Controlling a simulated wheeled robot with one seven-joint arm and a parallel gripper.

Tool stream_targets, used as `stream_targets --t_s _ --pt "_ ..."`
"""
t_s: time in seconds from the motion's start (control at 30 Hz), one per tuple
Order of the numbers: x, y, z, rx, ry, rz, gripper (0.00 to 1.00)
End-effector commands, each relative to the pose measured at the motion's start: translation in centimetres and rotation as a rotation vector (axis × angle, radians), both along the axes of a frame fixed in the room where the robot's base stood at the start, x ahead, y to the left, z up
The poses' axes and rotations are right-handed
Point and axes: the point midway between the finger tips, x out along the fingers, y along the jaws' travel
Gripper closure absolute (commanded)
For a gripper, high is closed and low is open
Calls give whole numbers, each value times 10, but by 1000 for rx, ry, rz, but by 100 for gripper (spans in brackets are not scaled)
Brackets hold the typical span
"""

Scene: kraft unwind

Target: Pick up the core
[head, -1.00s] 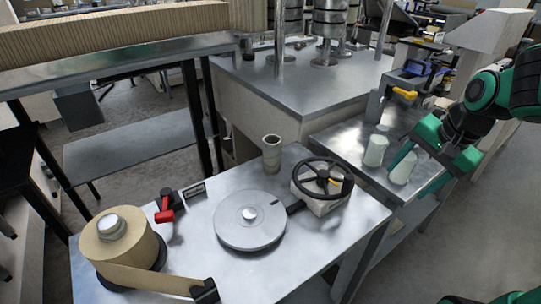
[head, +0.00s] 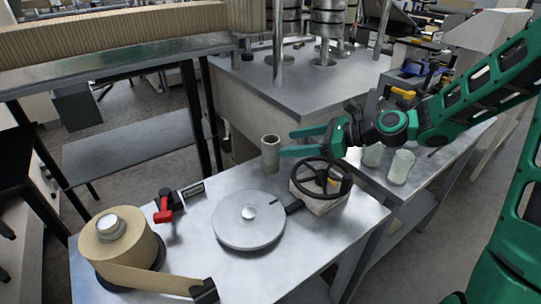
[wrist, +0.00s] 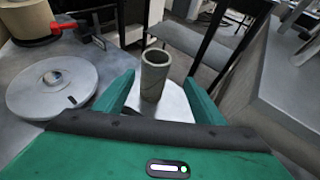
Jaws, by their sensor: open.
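The core (head: 270,154) is a short grey-brown hollow tube standing upright at the back edge of the metal table. In the wrist view the core (wrist: 154,76) stands upright with its open top showing, ahead of and between my fingers. My gripper (head: 285,143) is open, with its green fingers reaching left toward the core from the right, over the handwheel side. In the wrist view my gripper (wrist: 155,92) shows a finger on each side of the core's lower part. I cannot tell whether either finger touches it.
A round metal disc (head: 248,220) lies in front of the core. A black handwheel (head: 320,179) stands below my gripper. A kraft paper roll (head: 118,243) and a red-handled clamp (head: 164,208) are at the left. Pale cylinders (head: 401,167) stand on the right bench.

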Motion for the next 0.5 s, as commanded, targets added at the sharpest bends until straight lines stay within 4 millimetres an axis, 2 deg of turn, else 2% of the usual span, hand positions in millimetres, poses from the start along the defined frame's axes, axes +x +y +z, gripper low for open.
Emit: stream_targets --t_s 0.33,0.5 --pt "11 43 -15 26 19 7 37" --pt "16 56 -21 24 17 6 37"
